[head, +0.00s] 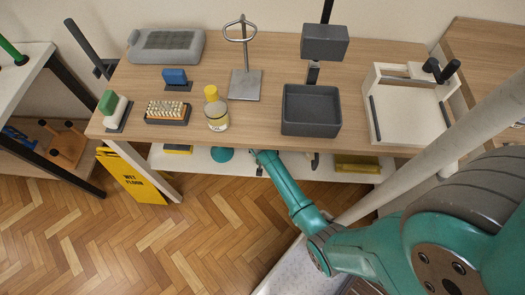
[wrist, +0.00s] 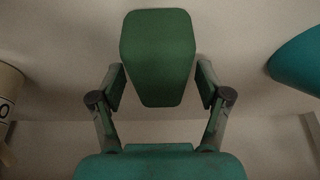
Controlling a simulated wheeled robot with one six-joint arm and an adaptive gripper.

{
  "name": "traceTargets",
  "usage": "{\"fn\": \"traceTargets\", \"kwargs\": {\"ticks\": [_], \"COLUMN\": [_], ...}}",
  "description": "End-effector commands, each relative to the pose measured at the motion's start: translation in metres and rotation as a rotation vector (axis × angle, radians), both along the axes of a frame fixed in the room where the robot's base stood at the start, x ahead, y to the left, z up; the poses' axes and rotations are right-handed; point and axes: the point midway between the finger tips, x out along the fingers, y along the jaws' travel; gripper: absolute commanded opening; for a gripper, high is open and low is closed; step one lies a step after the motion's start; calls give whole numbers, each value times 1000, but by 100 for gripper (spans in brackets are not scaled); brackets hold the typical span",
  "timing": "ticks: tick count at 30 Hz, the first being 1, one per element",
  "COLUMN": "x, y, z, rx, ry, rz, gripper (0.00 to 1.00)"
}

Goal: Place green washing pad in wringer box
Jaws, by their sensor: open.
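The green washing pad (wrist: 158,57) is in the wrist view, a flat dark green piece with cut corners on a pale surface. My gripper (wrist: 160,88) is open, with one finger on each side of the pad's near part; I cannot tell whether they touch it. In the head view my gripper (head: 260,160) reaches in at the lower white shelf under the bench's front edge, and I cannot make out the pad there. The wringer box seems to be the dark grey open box (head: 311,130) on the bench top, with a grey block (head: 325,42) raised behind it.
The bench (head: 270,80) holds a white tray (head: 412,115), a metal stand (head: 245,85), a yellow-capped bottle (head: 217,113), brushes and a grey case (head: 166,45). A teal object (wrist: 298,60) is right of the pad. A yellow floor sign (head: 135,178) stands lower left.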

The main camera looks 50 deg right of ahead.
Motion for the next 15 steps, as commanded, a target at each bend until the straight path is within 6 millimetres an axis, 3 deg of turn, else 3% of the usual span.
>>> {"fn": "traceTargets", "kwargs": {"ticks": [8,15], "x": [-1,-11], "y": [2,14], "z": [9,46], "rx": [0,-1], "ry": [-1,-3], "rz": [0,1], "gripper": [76,76]}}
